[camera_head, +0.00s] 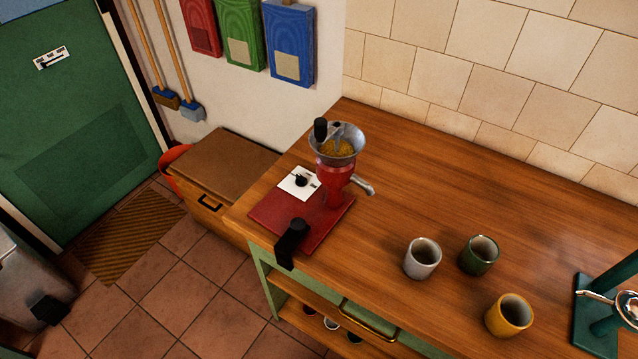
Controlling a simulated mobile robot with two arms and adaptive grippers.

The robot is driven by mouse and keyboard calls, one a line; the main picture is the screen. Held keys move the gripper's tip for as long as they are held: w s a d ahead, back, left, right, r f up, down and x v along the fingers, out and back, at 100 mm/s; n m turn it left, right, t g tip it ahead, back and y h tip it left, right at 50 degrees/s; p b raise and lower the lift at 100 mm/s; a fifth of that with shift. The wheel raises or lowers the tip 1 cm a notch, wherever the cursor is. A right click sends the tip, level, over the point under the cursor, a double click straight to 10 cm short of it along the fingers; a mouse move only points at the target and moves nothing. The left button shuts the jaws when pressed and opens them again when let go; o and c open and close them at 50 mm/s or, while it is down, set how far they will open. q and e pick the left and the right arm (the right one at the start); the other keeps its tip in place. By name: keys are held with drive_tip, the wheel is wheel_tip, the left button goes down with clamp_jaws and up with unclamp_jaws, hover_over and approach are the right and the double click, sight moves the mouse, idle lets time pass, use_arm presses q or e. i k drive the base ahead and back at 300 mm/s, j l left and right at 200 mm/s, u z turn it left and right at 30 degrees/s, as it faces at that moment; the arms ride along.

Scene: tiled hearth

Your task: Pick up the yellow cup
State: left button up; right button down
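The yellow cup (509,315) stands upright on the wooden counter near its front edge, at the lower right of the head view. It looks empty, though its inside is in shadow. A grey-white cup (422,258) and a dark green cup (478,255) stand upright behind it and to its left, apart from it. Neither of my grippers shows in the head view.
A red hand grinder (335,178) is on a red board (290,222) at the counter's left end. A teal machine (592,322) stands right of the yellow cup. The counter (440,190) behind the cups is clear up to the tiled wall.

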sight(512, 314)
drive_tip(key=k+z, duration=0.1)
drive_tip(key=z, duration=1.5)
